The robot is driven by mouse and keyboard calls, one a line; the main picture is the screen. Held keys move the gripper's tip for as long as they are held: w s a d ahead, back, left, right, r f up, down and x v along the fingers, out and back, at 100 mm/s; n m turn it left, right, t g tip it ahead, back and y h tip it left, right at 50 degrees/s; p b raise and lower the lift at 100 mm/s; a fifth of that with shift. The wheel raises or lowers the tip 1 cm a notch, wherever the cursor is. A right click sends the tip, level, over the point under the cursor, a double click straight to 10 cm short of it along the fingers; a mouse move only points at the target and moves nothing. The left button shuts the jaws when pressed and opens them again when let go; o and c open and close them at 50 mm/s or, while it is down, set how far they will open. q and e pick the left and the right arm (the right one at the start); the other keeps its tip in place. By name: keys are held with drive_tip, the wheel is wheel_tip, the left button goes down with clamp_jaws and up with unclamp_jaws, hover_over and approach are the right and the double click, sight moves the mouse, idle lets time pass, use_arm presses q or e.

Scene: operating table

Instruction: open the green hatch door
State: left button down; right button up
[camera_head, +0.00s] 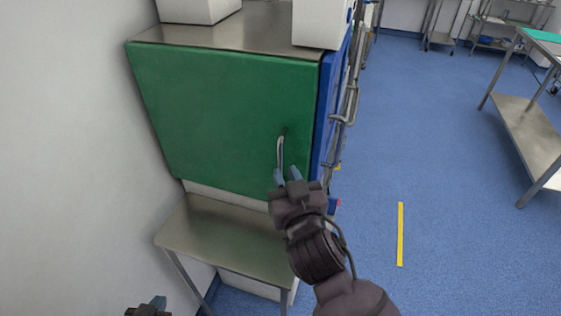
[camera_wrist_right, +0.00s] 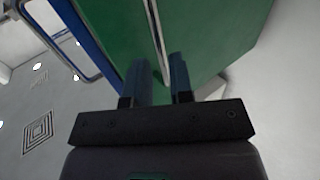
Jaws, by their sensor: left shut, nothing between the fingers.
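The green hatch door (camera_head: 215,115) is the front of a metal cabinet standing against the left wall, and it looks closed. Its thin silver handle (camera_head: 280,153) runs up and down near the door's right edge. My right gripper (camera_head: 287,177) is at the lower end of the handle. In the right wrist view its two blue-grey fingers (camera_wrist_right: 161,78) stand apart, with the handle (camera_wrist_right: 157,30) running between and beyond them. I see a gap on each side, so it is not clamped. My left gripper (camera_head: 157,303) shows only its tip at the bottom edge, shut and away from the door.
A steel shelf table (camera_head: 215,240) stands below the door. White boxes (camera_head: 322,22) sit on the cabinet top. A blue side frame with metal pipes (camera_head: 345,105) is right of the door. A steel table (camera_head: 525,115) stands far right. The blue floor between is open.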

sight(281, 166)
drive_tip(key=shift+x, duration=2.15)
drive_tip(key=shift+c, duration=0.5)
clamp_jaws()
